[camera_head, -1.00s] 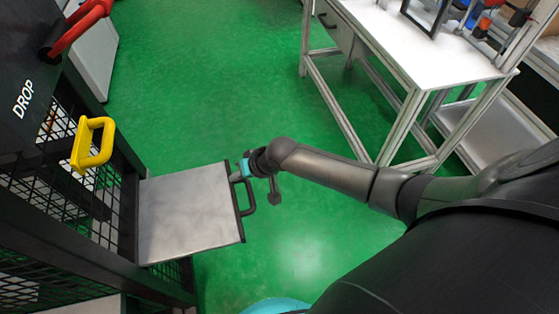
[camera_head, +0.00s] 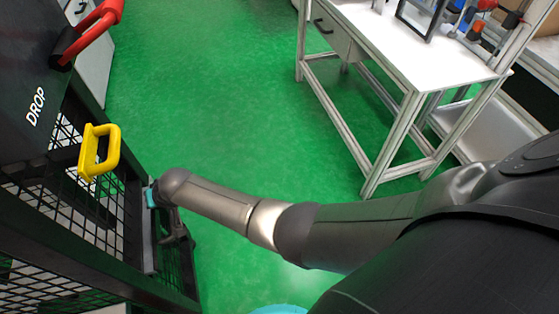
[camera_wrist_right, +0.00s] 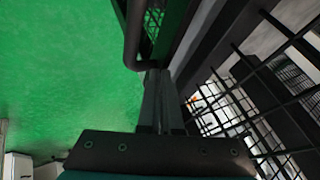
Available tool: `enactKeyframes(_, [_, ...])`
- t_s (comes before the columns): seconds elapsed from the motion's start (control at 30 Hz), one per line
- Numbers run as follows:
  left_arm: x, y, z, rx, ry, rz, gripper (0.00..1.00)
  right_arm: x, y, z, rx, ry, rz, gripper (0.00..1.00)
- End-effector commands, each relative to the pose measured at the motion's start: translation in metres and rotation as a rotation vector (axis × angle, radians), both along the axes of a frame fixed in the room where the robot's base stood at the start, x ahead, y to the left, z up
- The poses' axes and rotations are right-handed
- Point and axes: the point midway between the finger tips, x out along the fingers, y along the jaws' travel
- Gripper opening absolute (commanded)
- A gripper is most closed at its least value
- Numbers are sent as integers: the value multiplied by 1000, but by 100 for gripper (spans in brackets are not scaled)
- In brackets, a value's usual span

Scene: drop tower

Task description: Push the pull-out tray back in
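The pull-out tray (camera_head: 148,248) sits in the black mesh tower at the left; only a narrow strip by its front edge shows in the head view, and its flat metal top is out of sight. My right arm reaches in from the right, and its gripper (camera_wrist_right: 158,98) is at the tray front. In the right wrist view the two fingers are together, with nothing seen between them. Their tips are at the front beside the tray's dark handle (camera_wrist_right: 133,42); contact is hard to tell. My left gripper is not in view.
The tower carries a yellow handle (camera_head: 99,152) above the tray and a red handle (camera_head: 92,28) higher up. A white-topped workbench (camera_head: 410,48) stands at the upper right. The green floor (camera_head: 230,110) between is clear.

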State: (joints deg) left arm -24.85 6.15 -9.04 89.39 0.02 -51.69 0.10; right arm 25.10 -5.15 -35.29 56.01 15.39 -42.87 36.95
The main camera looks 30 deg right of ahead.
Motion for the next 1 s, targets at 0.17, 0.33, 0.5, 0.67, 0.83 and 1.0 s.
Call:
enactKeyframes(0.17, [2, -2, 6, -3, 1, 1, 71, 1, 10, -4, -5, 8, 0, 0])
enactKeyframes(0.33, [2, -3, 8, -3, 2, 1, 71, 1, 12, -3, -4, 7, -2, 0])
enactKeyframes(0.5, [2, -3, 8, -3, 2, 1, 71, 2, 11, -3, -4, 7, -2, 0])
enactKeyframes(0.67, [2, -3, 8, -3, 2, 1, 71, 2, 11, -3, -4, 7, -2, 0])
enactKeyframes(0.83, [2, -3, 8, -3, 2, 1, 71, 2, 11, -3, -5, 5, -2, 0])
enactKeyframes(1.0, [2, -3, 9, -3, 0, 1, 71, 2, 11, -1, -5, 5, -2, 0])
